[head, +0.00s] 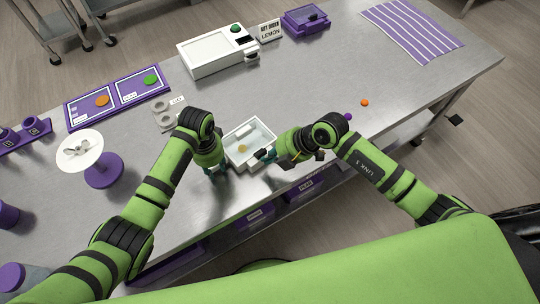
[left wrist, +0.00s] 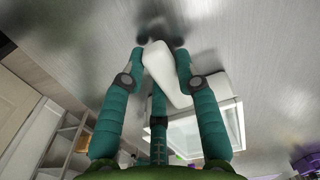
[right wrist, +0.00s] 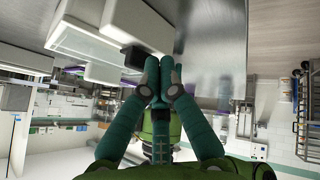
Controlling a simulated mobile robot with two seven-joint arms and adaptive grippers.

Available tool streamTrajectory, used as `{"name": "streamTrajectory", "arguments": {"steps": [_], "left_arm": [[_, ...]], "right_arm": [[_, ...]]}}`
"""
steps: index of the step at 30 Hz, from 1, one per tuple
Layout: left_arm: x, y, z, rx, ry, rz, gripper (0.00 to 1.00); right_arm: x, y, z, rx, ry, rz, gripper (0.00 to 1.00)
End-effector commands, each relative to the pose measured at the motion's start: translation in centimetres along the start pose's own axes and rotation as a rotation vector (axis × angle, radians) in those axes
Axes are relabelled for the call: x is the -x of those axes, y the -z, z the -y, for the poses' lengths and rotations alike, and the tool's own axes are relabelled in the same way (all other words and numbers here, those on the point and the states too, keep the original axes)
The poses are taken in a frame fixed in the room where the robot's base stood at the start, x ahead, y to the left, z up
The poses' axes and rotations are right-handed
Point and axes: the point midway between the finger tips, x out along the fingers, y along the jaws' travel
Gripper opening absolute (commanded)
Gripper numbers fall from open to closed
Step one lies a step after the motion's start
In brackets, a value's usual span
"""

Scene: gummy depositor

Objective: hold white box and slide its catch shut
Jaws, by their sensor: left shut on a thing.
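The white box (head: 262,135) stands open-topped near the front edge of the steel table, with a small yellowish piece inside. My left gripper (head: 219,174) is at its left side. In the left wrist view its fingers (left wrist: 160,58) are closed around a white, rounded handle-like part (left wrist: 168,80), with the box (left wrist: 185,140) behind. My right gripper (head: 266,155) is at the box's right front. In the right wrist view its fingertips (right wrist: 160,68) are together, beside a black block, apparently the catch (right wrist: 135,56), on the white box (right wrist: 95,48). Whether they touch it is unclear.
A white machine (head: 215,54) and a purple device (head: 305,19) stand at the back. Purple trays (head: 118,95) and a purple stand with a white disc (head: 103,170) are to the left. Orange (head: 365,103) and purple balls lie right of the box. The table's right part is mostly clear.

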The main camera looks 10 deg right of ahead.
Motion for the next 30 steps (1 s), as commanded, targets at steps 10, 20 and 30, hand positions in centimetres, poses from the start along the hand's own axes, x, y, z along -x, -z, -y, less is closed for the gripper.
{"name": "streamTrajectory", "arguments": {"steps": [10,20,30], "left_arm": [[0.0,0.0,-0.1,-0.001,-0.002,0.000,0.00],[0.0,0.1,-0.2,-0.003,-0.003,-0.001,0.00],[0.0,0.1,-0.1,-0.002,-0.003,-0.001,0.00]], "right_arm": [[-0.8,0.1,-1.6,-0.002,-0.002,-0.001,0.00],[-1.1,0.1,-2.2,0.000,-0.002,-0.001,0.00],[0.5,0.0,1.2,0.000,0.004,0.001,0.00]]}}
